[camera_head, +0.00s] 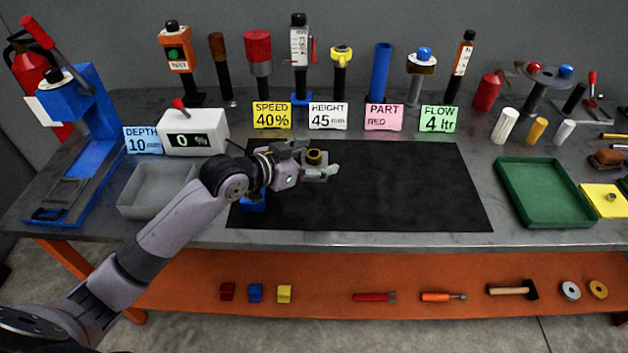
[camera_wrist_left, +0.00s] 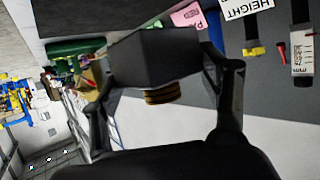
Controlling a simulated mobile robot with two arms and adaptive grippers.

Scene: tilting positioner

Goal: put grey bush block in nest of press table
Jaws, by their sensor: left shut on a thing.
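My left gripper (camera_head: 318,166) is shut on the grey bush block (camera_head: 316,169) over the black mat. A brass-coloured ring with a dark centre shows on the block's top. In the left wrist view the block (camera_wrist_left: 152,55) sits between the two fingers of the left gripper (camera_wrist_left: 157,62), with the banded brass bush standing out from one face. The blue press (camera_head: 85,110) stands at the far left, with a red lever. Its low press table (camera_head: 58,200) carries dark grey parts; I cannot make out the nest clearly. My right gripper is not in view.
A grey open bin (camera_head: 155,205) and a white readout box (camera_head: 193,140) lie between the press and the black mat (camera_head: 400,190). A blue piece (camera_head: 253,203) is partly hidden under my arm. Upright tools and sign cards line the back. A green tray (camera_head: 545,222) is at right.

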